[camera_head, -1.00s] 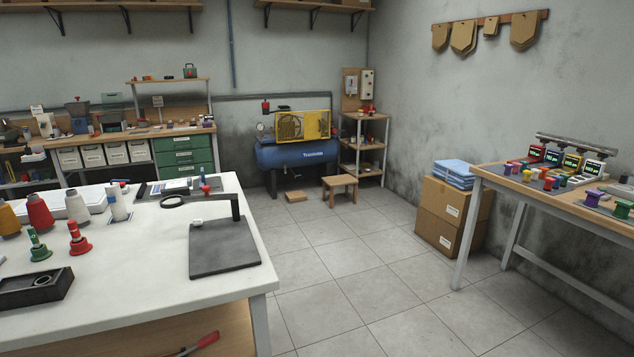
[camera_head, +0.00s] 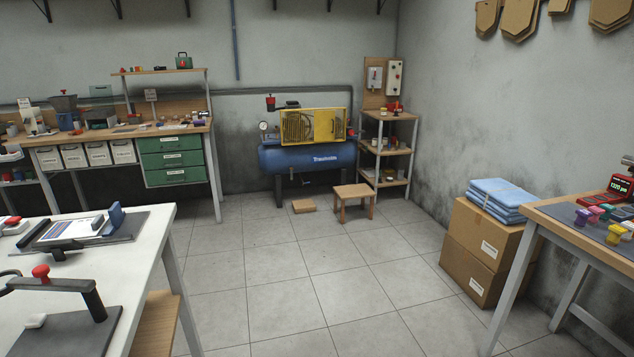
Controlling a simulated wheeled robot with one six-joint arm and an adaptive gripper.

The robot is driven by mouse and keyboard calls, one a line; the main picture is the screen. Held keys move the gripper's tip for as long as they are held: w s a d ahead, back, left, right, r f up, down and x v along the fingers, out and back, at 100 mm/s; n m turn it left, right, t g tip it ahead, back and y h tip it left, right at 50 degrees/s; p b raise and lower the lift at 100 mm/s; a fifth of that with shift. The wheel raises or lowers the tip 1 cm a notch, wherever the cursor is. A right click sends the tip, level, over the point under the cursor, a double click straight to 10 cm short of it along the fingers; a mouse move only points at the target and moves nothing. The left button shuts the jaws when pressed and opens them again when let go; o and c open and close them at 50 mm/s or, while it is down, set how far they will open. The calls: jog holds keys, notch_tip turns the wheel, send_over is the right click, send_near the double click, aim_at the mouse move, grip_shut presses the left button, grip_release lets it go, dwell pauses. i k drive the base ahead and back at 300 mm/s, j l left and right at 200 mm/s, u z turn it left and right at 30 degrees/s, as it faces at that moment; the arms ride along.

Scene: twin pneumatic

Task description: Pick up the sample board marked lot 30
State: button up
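I cannot make out a sample board marked lot 30; no lot marking is readable at this distance. A clipboard-like dark board with white sheets (camera_head: 80,229) lies on the white table (camera_head: 150,240) at the left. Several small brown boards or pouches (camera_head: 520,15) hang on the right wall, cut off by the top edge, with no readable marks. My gripper is not in view.
A blue compressor (camera_head: 308,157) stands at the back wall, with a low wooden stool (camera_head: 354,192) in front. Stacked cartons (camera_head: 485,246) stand beside the right bench (camera_head: 590,240). A wooden workbench (camera_head: 110,134) is at the back left.

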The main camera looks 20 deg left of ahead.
aim_at(74, 225)
jog(key=i+j+u, duration=0.1)
jog(key=i+u, duration=0.3)
jog(key=i, duration=0.45)
jog(key=i+l+u, duration=0.2)
jog(key=i+u, duration=0.15)
jog(key=i, duration=0.5)
jog(key=i+u, duration=0.35)
jog(key=i+l+u, duration=0.1)
jog(key=i+u, duration=0.2)
jog(key=i+l+u, duration=0.15)
jog(key=i+u, duration=0.4)
jog(key=u, duration=0.25)
jog(key=i+u, duration=0.15)
jog(key=u, duration=0.3)
jog(key=i+l+u, duration=0.15)
jog(key=u, duration=0.3)
jog(key=i+l+u, duration=0.15)
jog(key=u, duration=0.3)
jog(key=i+l+u, duration=0.1)
jog(key=l+u, duration=0.2)
jog(key=u, duration=0.15)
